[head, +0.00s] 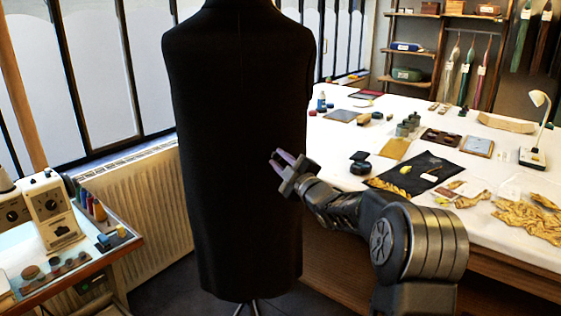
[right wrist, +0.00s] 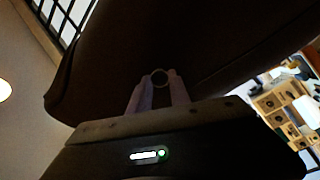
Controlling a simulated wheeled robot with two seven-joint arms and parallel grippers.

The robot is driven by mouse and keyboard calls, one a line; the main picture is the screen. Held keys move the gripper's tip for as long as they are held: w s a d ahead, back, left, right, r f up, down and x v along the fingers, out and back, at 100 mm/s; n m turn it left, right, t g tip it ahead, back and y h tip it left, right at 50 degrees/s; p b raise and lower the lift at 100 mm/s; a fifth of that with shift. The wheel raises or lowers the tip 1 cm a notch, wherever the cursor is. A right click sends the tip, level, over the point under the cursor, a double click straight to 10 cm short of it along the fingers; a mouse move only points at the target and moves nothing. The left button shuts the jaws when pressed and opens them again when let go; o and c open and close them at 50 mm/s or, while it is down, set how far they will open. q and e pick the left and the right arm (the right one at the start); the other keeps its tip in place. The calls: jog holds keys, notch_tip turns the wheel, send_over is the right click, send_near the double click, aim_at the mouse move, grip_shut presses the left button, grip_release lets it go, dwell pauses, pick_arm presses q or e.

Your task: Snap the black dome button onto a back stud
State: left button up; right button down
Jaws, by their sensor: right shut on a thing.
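A long black coat (head: 235,140) hangs on a stand, filling the middle of the head view; its dark cloth (right wrist: 190,45) fills much of the right wrist view. My right gripper (head: 276,158) reaches in from the right, its fingertips in front of the coat's right part. In the right wrist view the gripper (right wrist: 157,92) is shut on a small dark round piece with a thin pale rim, which looks like the dome button (right wrist: 159,77). The button is close to the cloth; I cannot tell whether they touch. No back stud can be made out. My left gripper is not in view.
A white work table (head: 330,160) with trays, a black mat (head: 415,172), gold cloth (head: 525,215) and a lamp (head: 538,125) stands at the right. A sewing machine (head: 52,205) stands on a bench at the left. A radiator (head: 150,200) is behind the coat.

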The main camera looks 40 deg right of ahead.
jog(key=shift+w+d, duration=0.15)
jog(key=shift+w, duration=0.4)
dwell(0.9)
jog(key=c, duration=0.6)
grip_release()
jog(key=shift+c, duration=0.2)
jog(key=shift+s+a+f+b, duration=0.1)
jog(key=shift+s+a+b, duration=0.05)
jog(key=shift+s+b, duration=0.45)
jog(key=shift+s+a+b, duration=0.15)
jog(key=shift+s+b, duration=0.2)
jog(key=shift+s, duration=0.45)
jog(key=s+b, duration=0.1)
jog(key=s, duration=0.1)
jog(key=s+a+b, duration=0.1)
jog(key=s, duration=0.2)
